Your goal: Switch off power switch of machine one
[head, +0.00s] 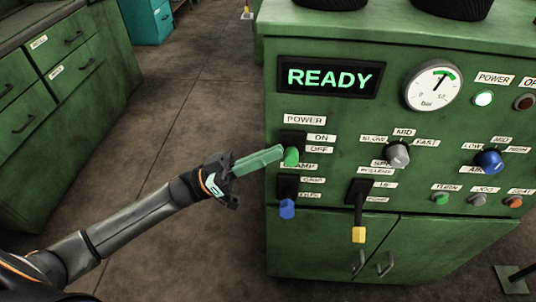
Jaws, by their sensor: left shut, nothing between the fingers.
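The POWER switch has a black plate and a lever with a green tip (291,157). It sits on the green machine front (330,135), under the POWER label and beside the ON and OFF labels. The green tip is low, just below the level of the OFF label. My left gripper (281,153) reaches in from the left, shut and empty, with its fingertips right at the lever's tip. I cannot tell whether they touch. The fingers hide part of the switch's left side. The display (329,78) reads READY and the POWER lamp (483,98) is lit. My right gripper is not in view.
A blue-tipped CLAMP switch (287,208) sits below the POWER switch. A yellow-tipped lever (359,234) stands to its right. A grey knob (397,155), a blue knob (489,161) and a gauge (433,86) are further right. Green drawers (65,62) stand left; floor between is clear.

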